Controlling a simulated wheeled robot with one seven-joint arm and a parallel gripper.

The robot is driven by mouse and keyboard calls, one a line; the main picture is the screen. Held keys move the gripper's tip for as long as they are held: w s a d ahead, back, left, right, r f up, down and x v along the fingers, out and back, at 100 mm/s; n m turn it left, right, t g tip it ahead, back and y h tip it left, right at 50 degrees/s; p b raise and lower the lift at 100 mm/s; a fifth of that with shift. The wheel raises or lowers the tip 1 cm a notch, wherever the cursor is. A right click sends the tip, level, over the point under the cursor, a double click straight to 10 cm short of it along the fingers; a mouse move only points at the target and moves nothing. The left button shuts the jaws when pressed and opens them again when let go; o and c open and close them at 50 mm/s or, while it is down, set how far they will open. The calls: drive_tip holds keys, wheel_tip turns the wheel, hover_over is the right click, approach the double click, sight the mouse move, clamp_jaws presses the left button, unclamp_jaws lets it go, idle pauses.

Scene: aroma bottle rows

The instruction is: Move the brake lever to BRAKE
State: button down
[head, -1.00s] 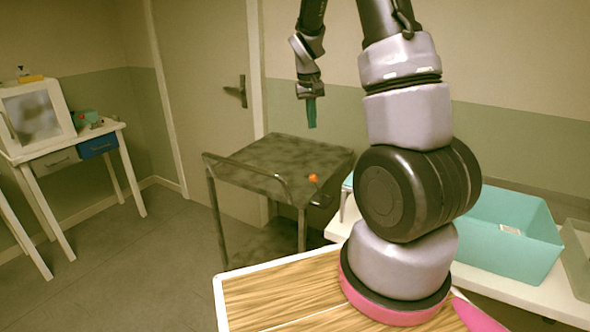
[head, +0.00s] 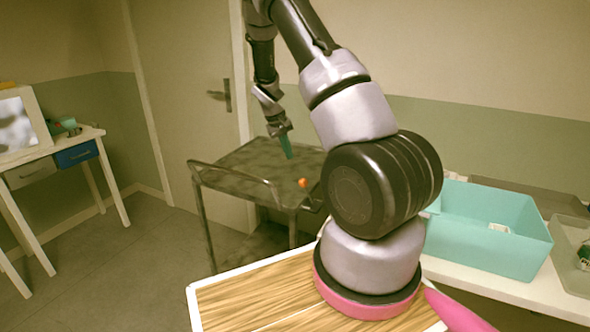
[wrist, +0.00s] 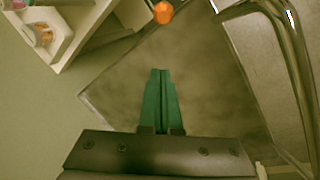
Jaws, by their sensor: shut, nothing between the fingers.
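The brake lever shows as an orange knob (head: 303,183) at the near right corner of a grey metal cart (head: 245,160). In the wrist view the orange knob (wrist: 163,12) is at the top edge, and its stem is hard to make out. No BRAKE marking is readable. My gripper (head: 289,156), with teal fingers, is above the cart top, a little up and left of the knob in the head view. In the wrist view the gripper (wrist: 160,72) has its fingers together and empty, pointing towards the knob and apart from it.
The cart's rail (head: 235,172) runs along its near side. A white table with a teal bin (head: 490,232) stands to the right of the cart. Another white table (head: 60,150) with a blue drawer stands at the left. A door (head: 185,80) is behind the cart. Open floor lies left of the cart.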

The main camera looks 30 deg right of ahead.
drive_tip(key=x, duration=1)
drive_tip(key=shift+s+r, duration=0.1)
drive_tip(key=shift+s+a+r, duration=0.15)
drive_tip(key=shift+s+r, duration=0.1)
drive_tip(key=shift+s, duration=0.35)
drive_tip(key=shift+s+a+r, duration=0.1)
drive_tip(key=shift+s+r, duration=0.15)
drive_tip(key=shift+s, duration=0.3)
drive_tip(key=shift+s+r, duration=0.2)
drive_tip(key=shift+s, duration=0.5)
